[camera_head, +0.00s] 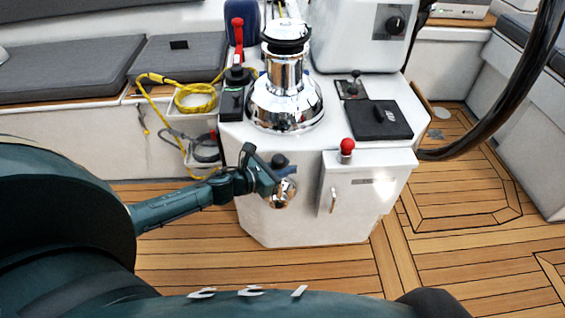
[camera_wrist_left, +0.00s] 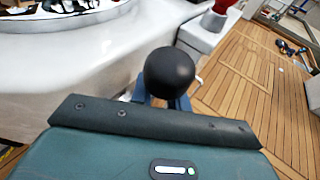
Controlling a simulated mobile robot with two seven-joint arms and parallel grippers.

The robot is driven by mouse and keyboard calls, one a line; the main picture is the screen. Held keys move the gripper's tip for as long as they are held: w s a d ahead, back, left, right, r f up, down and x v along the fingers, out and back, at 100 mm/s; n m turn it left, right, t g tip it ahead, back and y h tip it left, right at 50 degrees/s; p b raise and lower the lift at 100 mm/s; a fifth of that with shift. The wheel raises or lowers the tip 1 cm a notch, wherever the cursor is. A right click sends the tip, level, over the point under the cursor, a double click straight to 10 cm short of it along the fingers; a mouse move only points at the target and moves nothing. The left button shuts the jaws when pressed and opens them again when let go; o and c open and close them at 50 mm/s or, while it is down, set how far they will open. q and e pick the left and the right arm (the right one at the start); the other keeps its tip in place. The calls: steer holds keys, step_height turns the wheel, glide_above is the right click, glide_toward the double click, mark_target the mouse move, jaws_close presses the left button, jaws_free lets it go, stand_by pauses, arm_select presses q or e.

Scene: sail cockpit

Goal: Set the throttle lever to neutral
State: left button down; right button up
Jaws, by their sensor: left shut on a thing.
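The throttle lever (camera_head: 279,160) is on the near side face of the white console, with a round chrome base (camera_head: 281,194) below its dark knob. In the left wrist view its round black knob (camera_wrist_left: 169,72) stands up just beyond the gripper body. My left gripper (camera_head: 284,172) reaches in from the left and is shut on the lever just below the knob. The blue fingers show on both sides under the knob in the left wrist view. The lever's stem is mostly hidden by the fingers and knob. My right gripper is not in view.
A chrome winch (camera_head: 285,95) stands on the console above the lever. A red-knobbed lever (camera_head: 347,148) tops the white box to the right, and a red handle (camera_head: 238,40) rises behind. A yellow rope (camera_head: 195,95) hangs at left. A dark wheel rim (camera_head: 505,95) crosses the right side.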

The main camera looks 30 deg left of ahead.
arm_select(q)
steer(key=shift+w+r, duration=0.25)
steer(key=shift+r, duration=0.25)
steer(key=c, duration=1.5)
jaws_free()
steer(key=shift+o, duration=0.8)
steer(key=shift+s+f, duration=0.1)
steer(key=shift+f, duration=0.05)
steer(key=v, duration=1.3)
